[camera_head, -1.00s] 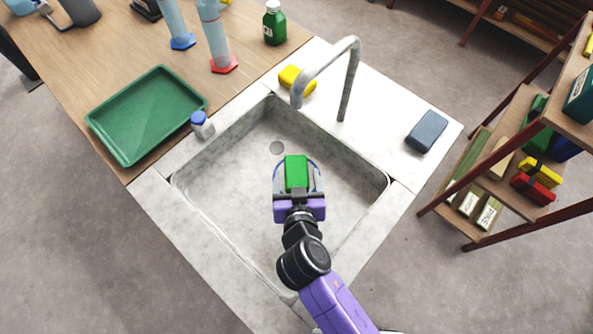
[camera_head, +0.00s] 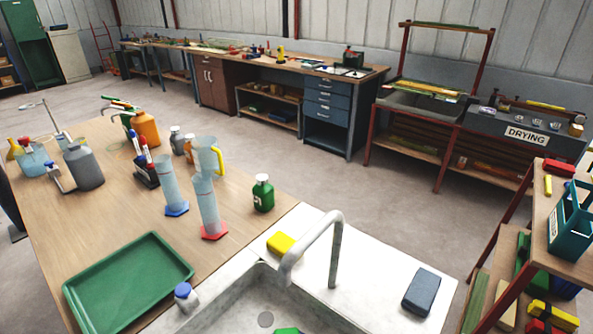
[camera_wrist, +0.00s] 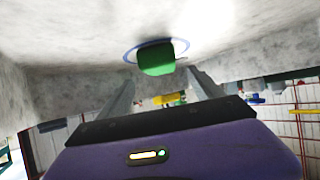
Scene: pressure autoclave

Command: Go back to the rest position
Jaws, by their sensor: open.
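In the wrist view, my gripper (camera_wrist: 161,78) is open, its two grey fingers standing apart above the purple body. A green block (camera_wrist: 157,62) is ahead, in line with the gap between the fingertips. A blue-rimmed round dish (camera_wrist: 130,54) surrounds it. I cannot tell how far the block is from the fingertips. In the head view, only a sliver of the green block (camera_head: 287,331) shows at the bottom edge, inside the sink (camera_head: 245,291). My arm and gripper are outside the head view.
A curved tap (camera_head: 335,255) rises over the sink, with a yellow sponge (camera_head: 281,243) and a dark blue block (camera_head: 422,291) on the surround. A green tray (camera_head: 130,283), cylinders and bottles stand on the left table. A shelf rack (camera_head: 545,240) stands right.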

